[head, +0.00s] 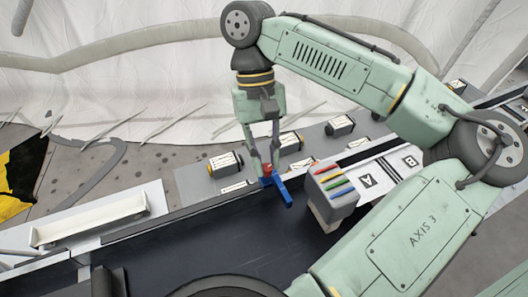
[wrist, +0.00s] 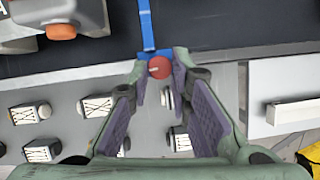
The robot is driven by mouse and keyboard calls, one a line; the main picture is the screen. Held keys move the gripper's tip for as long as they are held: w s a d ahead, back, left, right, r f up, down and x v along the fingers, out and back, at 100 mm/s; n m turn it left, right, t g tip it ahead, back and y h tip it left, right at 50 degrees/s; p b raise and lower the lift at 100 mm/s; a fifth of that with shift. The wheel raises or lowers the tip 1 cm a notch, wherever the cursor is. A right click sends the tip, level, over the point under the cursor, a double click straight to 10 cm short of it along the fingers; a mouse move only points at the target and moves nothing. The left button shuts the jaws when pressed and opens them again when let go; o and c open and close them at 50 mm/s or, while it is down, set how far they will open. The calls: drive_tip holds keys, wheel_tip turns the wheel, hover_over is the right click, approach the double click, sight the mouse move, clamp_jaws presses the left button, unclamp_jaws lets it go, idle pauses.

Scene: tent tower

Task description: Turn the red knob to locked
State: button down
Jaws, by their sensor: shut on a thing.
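The red knob (head: 267,169) is small and sits over a blue base at the edge of the grey panel, beside the dark surface. In the wrist view the red knob (wrist: 159,68) lies between my fingertips. A blue bar (head: 284,193) runs from it over the dark surface, toward the lower right in the head view. In the wrist view the blue bar (wrist: 147,25) points up, away from my gripper. My gripper (head: 265,160) points down and is shut on the red knob. Its two fingers flank the knob in the wrist view (wrist: 160,74), and partly cover the base.
A grey box (head: 345,204) with several coloured strips stands close right of the bar. White plates marked A (head: 366,181) and B (head: 409,160) lie beyond it. Several small labelled blocks (head: 340,126) sit on the grey panel. A white tray (head: 100,217) is at left.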

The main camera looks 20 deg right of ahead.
drive_tip(key=shift+d+m, duration=0.1)
drive_tip(key=shift+m, duration=0.5)
drive_tip(key=c, duration=1.5)
unclamp_jaws()
drive_tip(key=shift+o, duration=0.2)
drive_tip(key=v, duration=0.7)
drive_tip(key=shift+r, duration=0.3)
drive_tip(key=shift+d, duration=0.1)
